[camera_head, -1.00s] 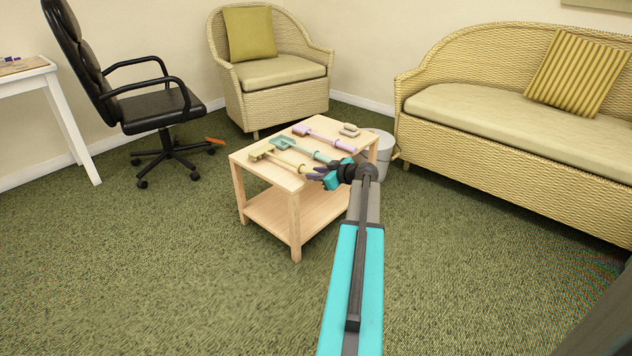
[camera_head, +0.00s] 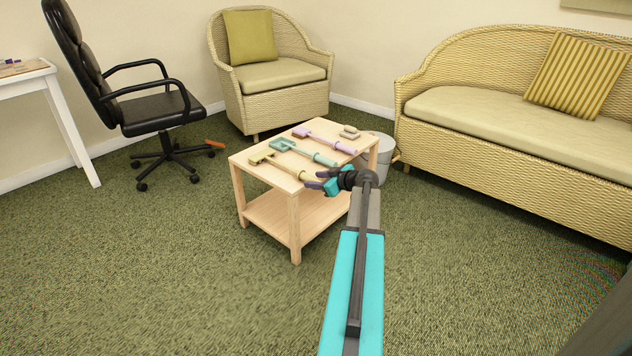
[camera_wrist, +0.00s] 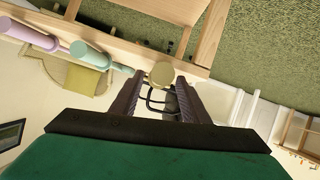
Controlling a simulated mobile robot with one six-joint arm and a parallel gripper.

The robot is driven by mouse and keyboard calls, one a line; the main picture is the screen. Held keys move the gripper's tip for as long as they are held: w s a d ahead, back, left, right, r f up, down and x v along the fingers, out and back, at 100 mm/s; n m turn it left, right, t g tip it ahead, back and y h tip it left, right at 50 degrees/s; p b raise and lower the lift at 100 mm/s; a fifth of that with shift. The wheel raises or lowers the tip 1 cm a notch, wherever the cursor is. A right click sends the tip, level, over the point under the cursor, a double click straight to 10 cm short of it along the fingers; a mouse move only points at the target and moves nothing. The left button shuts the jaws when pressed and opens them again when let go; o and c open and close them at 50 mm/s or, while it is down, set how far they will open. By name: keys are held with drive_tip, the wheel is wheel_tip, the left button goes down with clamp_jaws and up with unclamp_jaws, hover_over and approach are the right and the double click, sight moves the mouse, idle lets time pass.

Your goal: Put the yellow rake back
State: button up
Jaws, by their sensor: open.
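The yellow rake (camera_head: 283,164) lies on the small wooden table (camera_head: 262,179), nearest the table's front edge, its head to the left and its handle toward my gripper. My gripper (camera_head: 312,180) is open at the near right edge of the table, at the handle end. In the wrist view the round yellow handle end (camera_wrist: 162,74) appears between the tips of my two dark fingers (camera_wrist: 160,82). I cannot tell whether the fingers touch it. The rake's head is not visible in the wrist view.
A teal shovel (camera_head: 305,152) and a lilac tool (camera_head: 322,139) lie beside the rake, with a small beige object (camera_head: 349,132) behind. A grey bucket (camera_head: 381,155) stands behind the table. An office chair (camera_head: 155,106), armchair (camera_head: 272,75) and sofa (camera_head: 510,120) stand around; carpet in front is clear.

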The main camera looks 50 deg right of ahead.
drive_tip(key=p+v, duration=0.3)
drive_tip(key=v, duration=0.8)
drive_tip(key=shift+s+r, duration=0.15)
drive_tip(key=shift+s, duration=0.2)
drive_tip(key=shift+a, duration=0.15)
